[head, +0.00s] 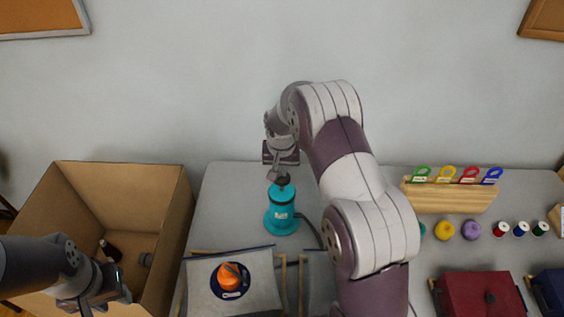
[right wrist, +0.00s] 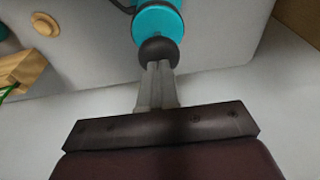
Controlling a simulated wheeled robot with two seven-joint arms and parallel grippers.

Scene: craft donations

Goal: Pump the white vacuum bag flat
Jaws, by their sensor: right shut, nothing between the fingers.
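The white vacuum bag (head: 204,296) lies at the front of the table, with an orange knob (head: 230,276) on a dark blue round base on top. A teal pump (head: 282,212) stands upright behind it. In the right wrist view, the teal pump body (right wrist: 158,22) has a dark round knob (right wrist: 158,50) nearest my fingers. My right gripper (head: 281,176) is shut and empty, fingertips at the knob; whether they touch it I cannot tell. It also shows in the right wrist view (right wrist: 160,70). My left gripper (head: 108,296) is over the cardboard box; its fingers are unclear.
The cardboard box (head: 172,215) stands left of the table with dark items inside. A wooden rack (head: 450,197) with coloured tags, thread spools (head: 520,229) and a red case (head: 478,295) are at right. My right arm hides the table's middle.

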